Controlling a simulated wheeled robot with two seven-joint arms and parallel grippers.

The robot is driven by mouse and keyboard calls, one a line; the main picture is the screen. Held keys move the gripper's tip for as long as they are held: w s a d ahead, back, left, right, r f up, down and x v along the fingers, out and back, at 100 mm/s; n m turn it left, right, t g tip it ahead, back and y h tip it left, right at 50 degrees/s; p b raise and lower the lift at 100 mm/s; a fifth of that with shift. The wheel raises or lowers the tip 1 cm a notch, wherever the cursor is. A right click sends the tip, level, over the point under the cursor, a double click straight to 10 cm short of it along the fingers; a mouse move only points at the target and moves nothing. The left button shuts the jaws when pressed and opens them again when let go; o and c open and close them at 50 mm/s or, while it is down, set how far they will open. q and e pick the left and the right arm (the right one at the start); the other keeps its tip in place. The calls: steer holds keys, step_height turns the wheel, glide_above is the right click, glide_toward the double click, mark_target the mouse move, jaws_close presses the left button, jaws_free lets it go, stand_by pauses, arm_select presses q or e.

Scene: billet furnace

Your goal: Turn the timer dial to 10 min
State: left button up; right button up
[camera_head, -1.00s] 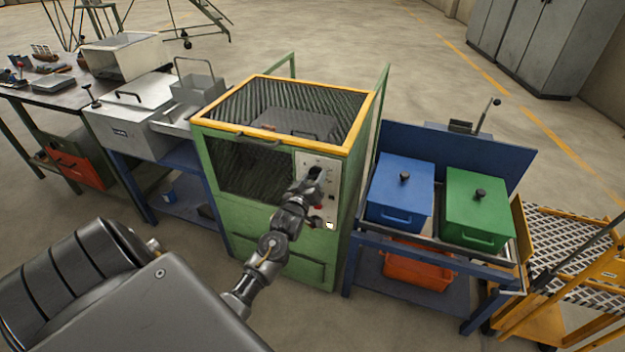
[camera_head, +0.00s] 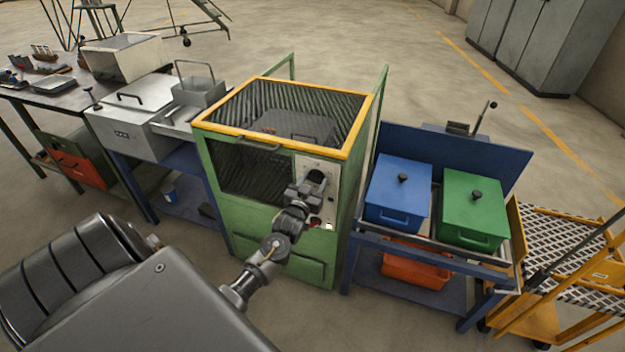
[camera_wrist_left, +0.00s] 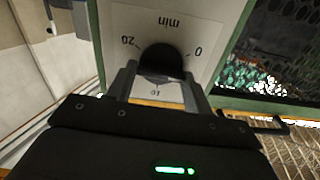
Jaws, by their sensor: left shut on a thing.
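The timer dial (camera_wrist_left: 161,58) is a dark round knob on a pale panel, seen upside down in the left wrist view. Its printed scale (camera_wrist_left: 128,41) shows 20, 10, 0 and "min". My left gripper (camera_wrist_left: 160,85) has one finger on each side of the dial and is shut on it. In the head view, my left gripper (camera_head: 316,182) is at the control panel (camera_head: 331,168) on the green furnace (camera_head: 240,210) and hides the dial. I cannot make out where the dial's pointer stands. My right gripper is not in view.
A blue bin (camera_head: 400,190) and a green bin (camera_head: 472,208) stand on the blue bench to the right. A grey metal box (camera_head: 130,118) stands to the left of the furnace. A yellow cart (camera_head: 550,262) is at the far right.

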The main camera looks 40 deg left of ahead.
arm_select(q)
steer(key=m+p, duration=0.1)
steer(key=m, duration=0.3)
steer(key=shift+d+r+m+p, duration=0.1)
steer(key=shift+m+p, duration=0.2)
steer(key=shift+p, duration=0.05)
steer(key=m+p, duration=0.1)
steer(key=m, duration=0.2)
steer(key=shift+m, duration=0.3)
steer(key=m+p, duration=0.1)
steer(key=m, duration=0.3)
steer(key=shift+w+m+p, duration=0.1)
steer(key=shift+m+p, duration=0.2)
steer(key=shift+p, duration=0.1)
steer(key=shift+d+f+m+p, duration=0.15)
steer(key=shift+m+p, duration=0.2)
steer(key=shift+m, duration=0.65)
steer(key=shift+f+m+p, duration=0.15)
steer(key=shift+m+p, duration=0.15)
steer(key=shift+m, duration=0.7)
steer(key=o, duration=1)
